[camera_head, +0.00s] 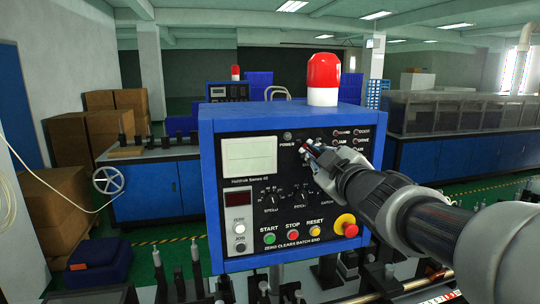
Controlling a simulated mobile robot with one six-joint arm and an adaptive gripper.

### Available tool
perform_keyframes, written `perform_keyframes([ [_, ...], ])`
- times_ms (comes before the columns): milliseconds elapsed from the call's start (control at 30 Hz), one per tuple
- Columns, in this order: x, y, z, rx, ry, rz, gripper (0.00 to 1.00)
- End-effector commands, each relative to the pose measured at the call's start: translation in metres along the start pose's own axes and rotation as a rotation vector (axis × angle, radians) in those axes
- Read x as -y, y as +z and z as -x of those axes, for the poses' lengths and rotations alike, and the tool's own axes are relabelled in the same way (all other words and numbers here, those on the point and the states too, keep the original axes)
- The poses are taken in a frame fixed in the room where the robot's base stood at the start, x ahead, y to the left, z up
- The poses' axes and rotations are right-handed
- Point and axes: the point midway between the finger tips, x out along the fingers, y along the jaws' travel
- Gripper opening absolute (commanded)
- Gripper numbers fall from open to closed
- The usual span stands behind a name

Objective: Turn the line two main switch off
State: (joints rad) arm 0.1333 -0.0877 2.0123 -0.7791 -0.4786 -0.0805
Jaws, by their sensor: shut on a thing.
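A blue control box (208,185) with a black front panel stands close in front of me. Its panel has a pale screen (249,157), small dials and a row of buttons. My gripper (309,149) is at the upper middle of the panel, right of the screen and just below a small round part labelled POWER (287,136). It is shut on a small switch there, which the fingers mostly hide. The switch's exact angle cannot be told. I cannot read a line number on the box.
A red emergency knob (346,225) sits at the panel's lower right, below my arm. Green, red and yellow buttons line the bottom. A red beacon (323,79) stands on top. A similar blue box (228,92) is farther back. Machine parts crowd the bottom edge.

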Motion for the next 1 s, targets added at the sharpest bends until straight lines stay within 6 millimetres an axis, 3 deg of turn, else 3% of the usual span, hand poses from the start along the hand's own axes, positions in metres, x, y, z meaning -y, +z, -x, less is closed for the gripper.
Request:
perform_keyframes([
  [200,-0.001,-0.001,0.0,-0.002,0.001,0.003,0.0],
  [233,-0.001,-0.001,0.0,-0.002,0.001,0.003,0.1],
  [533,0.0,0.0,0.0,-0.001,0.0,0.001,0.3],
  [867,0.0,0.0,0.002,0.0,0.001,0.001,0.3],
  [1000,-0.002,-0.001,0.017,0.0,0.003,0.001,0.3],
])
